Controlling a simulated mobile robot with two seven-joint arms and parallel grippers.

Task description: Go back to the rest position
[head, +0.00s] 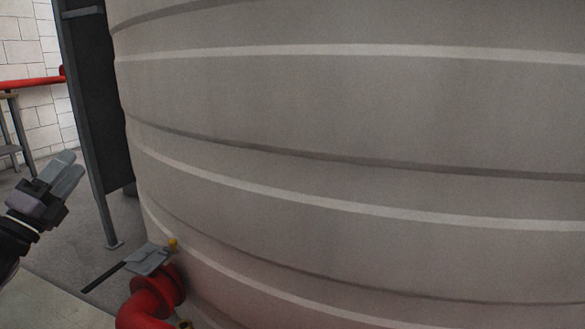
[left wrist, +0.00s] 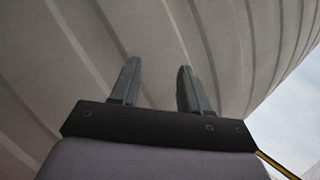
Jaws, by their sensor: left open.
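My left gripper (head: 68,172) is at the left edge of the head view, with its grey fingers pointing up and to the right. It is open and empty. In the left wrist view its two fingers (left wrist: 157,88) stand apart with nothing between them, in front of the ribbed tank wall. The large grey ribbed tank (head: 350,120) fills most of the head view, to the right of the gripper; a gap shows between them. My right gripper is not in view.
A red pipe with a flange (head: 150,300) and a grey plate-like part with a dark handle (head: 148,260) sit low beside the tank. A dark upright frame (head: 95,120) stands behind the gripper. A red horizontal pipe (head: 30,83) runs by the white block wall (head: 25,45). Some floor (head: 75,245) is clear.

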